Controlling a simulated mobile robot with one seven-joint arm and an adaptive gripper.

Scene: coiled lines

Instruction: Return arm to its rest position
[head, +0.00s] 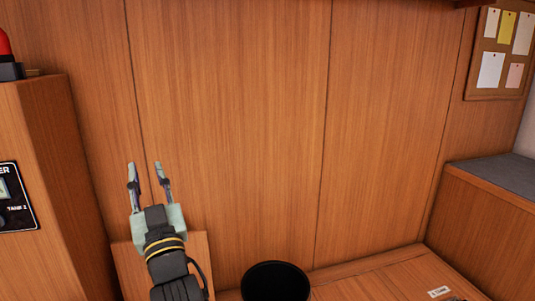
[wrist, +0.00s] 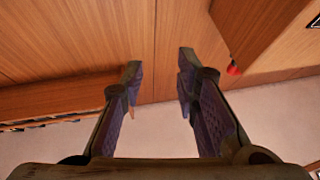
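My gripper (head: 147,172) is raised in front of the wood-panelled wall, at the lower left of the head view. Its two fingers point up and stand apart with nothing between them. In the wrist view the gripper (wrist: 158,75) also shows open and empty, with wood panelling and a pale surface behind it. My forearm enters from the bottom edge of the head view.
A wooden cabinet (head: 45,170) with a gauge panel (head: 14,198) stands at left. A black bin (head: 275,282) is at bottom centre. A low wooden bench (head: 385,278) runs to a grey-topped unit (head: 500,178) at right. A pinboard (head: 484,82) hangs upper right.

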